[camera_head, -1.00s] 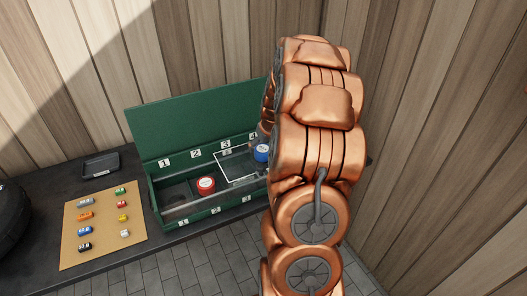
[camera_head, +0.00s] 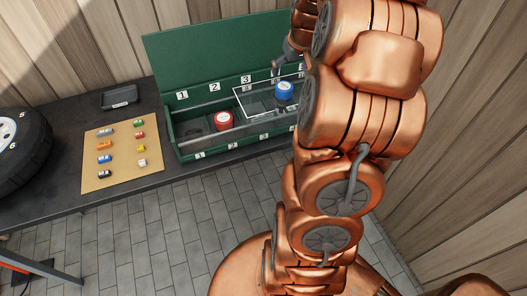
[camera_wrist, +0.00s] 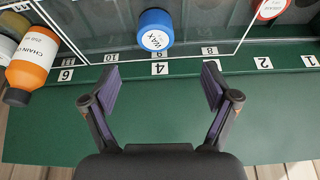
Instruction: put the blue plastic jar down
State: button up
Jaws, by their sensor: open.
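The blue plastic jar (camera_head: 285,90), with a white lid label, stands in the green toolbox (camera_head: 180,149). It appears at the right part of a white rectangular outline (camera_head: 243,111). In the wrist view the jar (camera_wrist: 155,29), labelled WAX, shows at the top middle, within the white lines. My gripper (camera_wrist: 160,78) is open and empty, its two fingers spread over the green lid. The jar lies beyond the fingertips, apart from them. In the head view my gripper (camera_head: 279,63) is small and partly hidden by my arm, just above the jar.
An orange bottle (camera_wrist: 32,62) shows in the wrist view. A board with several small coloured items (camera_head: 122,157), a black tray (camera_head: 119,98) and a tyre (camera_head: 20,150) are left of the box. The upright lid (camera_head: 215,55) bounds its back.

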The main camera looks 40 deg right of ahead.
jog(key=s+a+r+n+g+y, duration=0.1)
jog(key=s+a, duration=0.3)
jog(key=a, duration=0.8)
jog(key=s+a+n+g+y, duration=0.15)
jog(key=s+a, duration=0.25)
jog(key=a, duration=0.8)
jog(key=s+a+n+g, duration=0.1)
jog(key=s+a, duration=0.4)
jog(key=s, duration=0.4)
jog(key=s+a+f+n+g, duration=0.1)
jog(key=s+a+g, duration=0.1)
jog(key=s+a, duration=0.4)
jog(key=s+h, duration=0.1)
jog(key=s, duration=0.2)
